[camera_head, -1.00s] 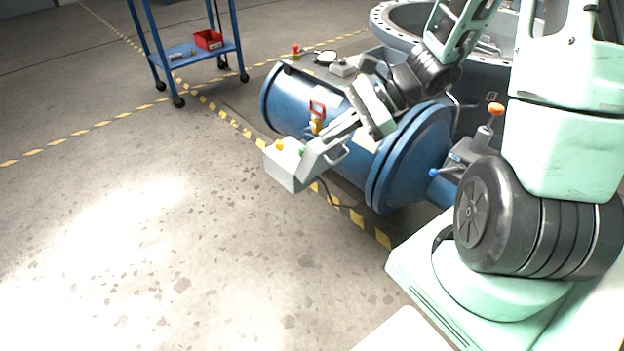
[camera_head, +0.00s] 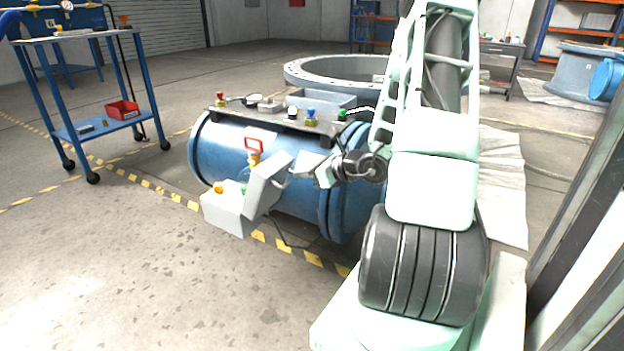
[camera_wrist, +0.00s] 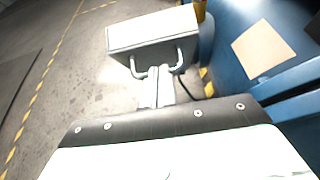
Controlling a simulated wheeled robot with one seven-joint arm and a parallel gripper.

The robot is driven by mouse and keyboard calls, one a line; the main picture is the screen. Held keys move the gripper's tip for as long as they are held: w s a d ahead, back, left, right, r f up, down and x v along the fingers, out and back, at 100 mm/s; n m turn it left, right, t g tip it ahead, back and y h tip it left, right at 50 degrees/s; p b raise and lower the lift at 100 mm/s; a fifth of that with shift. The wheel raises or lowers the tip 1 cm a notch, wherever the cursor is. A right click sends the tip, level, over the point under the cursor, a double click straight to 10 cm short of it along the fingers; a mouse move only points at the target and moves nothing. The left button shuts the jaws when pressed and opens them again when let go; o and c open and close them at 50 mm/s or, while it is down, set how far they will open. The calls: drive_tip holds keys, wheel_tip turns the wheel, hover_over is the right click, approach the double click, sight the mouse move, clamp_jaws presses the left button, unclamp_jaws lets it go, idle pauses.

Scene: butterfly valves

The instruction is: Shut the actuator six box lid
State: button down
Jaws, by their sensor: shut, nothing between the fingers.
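A light grey actuator box (camera_head: 226,213) with yellow and green buttons sits in front of the blue valve cylinder in the head view. Its grey lid (camera_head: 266,183) stands raised and tilted at the box's right side. My gripper (camera_head: 298,174) is just right of the lid, its fingers small and partly hidden there. In the wrist view, the grey lid panel (camera_wrist: 152,34) with a curved metal handle (camera_wrist: 178,60) is straight ahead. My gripper's fingers (camera_wrist: 156,74) are together and empty, their tips close to the handle. I cannot tell whether they touch it.
The blue cylinder (camera_head: 225,155) lies behind the box, with several coloured knobs on a dark plate above it. A red-handled valve (camera_head: 254,147) is close behind the lid. A blue trolley (camera_head: 105,126) stands at left. Floor at front left is clear.

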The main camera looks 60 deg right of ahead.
sight(280, 175)
drive_tip(key=shift+b+x, duration=0.7)
drive_tip(key=shift+x, duration=1.6)
drive_tip(key=shift+r, duration=0.15)
